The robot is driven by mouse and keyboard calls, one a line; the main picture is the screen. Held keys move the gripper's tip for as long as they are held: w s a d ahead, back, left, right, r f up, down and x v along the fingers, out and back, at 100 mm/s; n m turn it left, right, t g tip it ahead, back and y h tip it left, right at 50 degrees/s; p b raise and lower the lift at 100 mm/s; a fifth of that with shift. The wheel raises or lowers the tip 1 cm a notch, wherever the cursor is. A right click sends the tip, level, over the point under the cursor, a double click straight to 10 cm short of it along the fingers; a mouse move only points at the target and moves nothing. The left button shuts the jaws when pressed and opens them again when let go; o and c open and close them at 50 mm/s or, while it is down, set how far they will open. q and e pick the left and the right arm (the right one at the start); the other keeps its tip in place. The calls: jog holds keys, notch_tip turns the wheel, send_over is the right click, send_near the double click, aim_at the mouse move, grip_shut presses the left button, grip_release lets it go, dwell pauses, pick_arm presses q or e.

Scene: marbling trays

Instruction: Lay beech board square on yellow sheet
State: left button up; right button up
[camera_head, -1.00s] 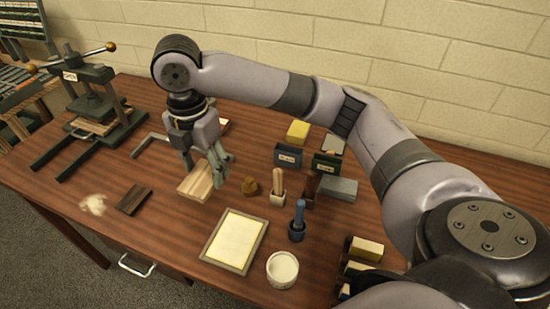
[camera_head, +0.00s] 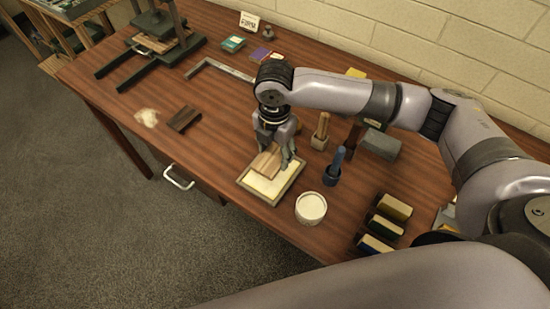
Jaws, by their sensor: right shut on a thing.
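The beech board (camera_head: 266,164), a pale-and-brown striped wood block, is over the far part of the yellow sheet (camera_head: 262,185). The sheet lies in a shallow framed tray (camera_head: 291,183), and its near strip shows bare. My right gripper (camera_head: 277,153) points down and is shut on the board. The gripper hides part of the board and the tray's far edge. I cannot tell whether the board touches the sheet or hangs just above it. My left gripper is not in view.
A round white tub (camera_head: 311,208) stands just right of the tray. A blue-handled tool in a holder (camera_head: 335,167) and a wooden-handled one (camera_head: 321,131) stand behind. Dark block (camera_head: 184,118) and press (camera_head: 158,40) are left. Several coloured blocks (camera_head: 385,222) sit right.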

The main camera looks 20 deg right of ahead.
aim_at(275, 162)
jog(key=shift+f, duration=2.35)
jog(key=shift+f, duration=0.15)
jog(key=o, duration=1.1)
jog(key=shift+o, duration=0.2)
notch_tip(275, 162, up, 12)
jog(key=shift+r+b, duration=0.2)
jog(key=shift+b, duration=0.55)
